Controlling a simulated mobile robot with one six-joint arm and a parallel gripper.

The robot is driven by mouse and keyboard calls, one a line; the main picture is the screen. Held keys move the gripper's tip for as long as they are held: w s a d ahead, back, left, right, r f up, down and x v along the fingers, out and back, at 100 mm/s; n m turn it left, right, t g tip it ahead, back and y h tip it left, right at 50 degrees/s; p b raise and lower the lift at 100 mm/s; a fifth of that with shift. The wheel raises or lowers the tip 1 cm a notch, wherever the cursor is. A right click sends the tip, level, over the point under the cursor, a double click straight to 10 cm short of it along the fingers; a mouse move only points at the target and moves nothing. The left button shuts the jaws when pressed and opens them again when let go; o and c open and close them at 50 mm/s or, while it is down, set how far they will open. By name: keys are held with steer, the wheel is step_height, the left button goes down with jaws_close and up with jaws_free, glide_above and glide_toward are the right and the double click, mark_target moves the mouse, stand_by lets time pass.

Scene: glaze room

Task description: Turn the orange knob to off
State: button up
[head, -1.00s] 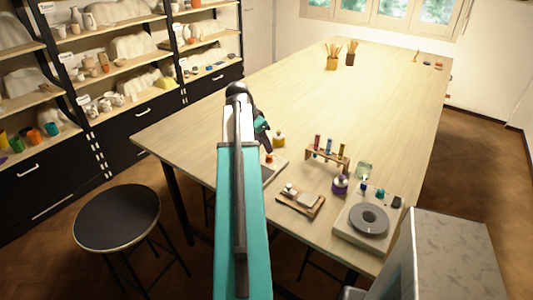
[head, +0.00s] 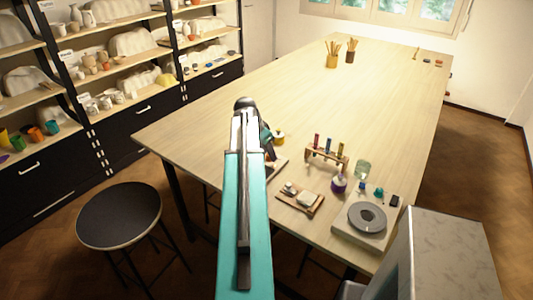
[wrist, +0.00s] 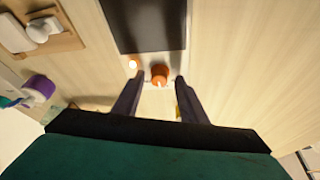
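The orange knob (wrist: 160,74) sits on the pale front edge of a device with a dark flat top (wrist: 145,25), beside a small glowing orange light (wrist: 132,64). My gripper (wrist: 158,82) is open, with one finger on each side of the knob's near end in the wrist view. I cannot tell whether the fingers touch it. No mark on the knob's face can be read. In the head view my arm hides the knob, and only a corner of the device (head: 276,167) shows beside it.
A small board with white pieces (head: 299,200) lies right of the device. A rack of coloured tubes (head: 327,155), a purple bottle (head: 339,184) and a scale-like wheel unit (head: 366,220) stand farther right. A yellow jar (head: 278,138) is close behind my gripper.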

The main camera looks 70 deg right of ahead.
jaws_close()
steer(key=shift+s+a, duration=0.1)
steer(key=shift+a, duration=0.15)
steer(key=shift+d, duration=0.15)
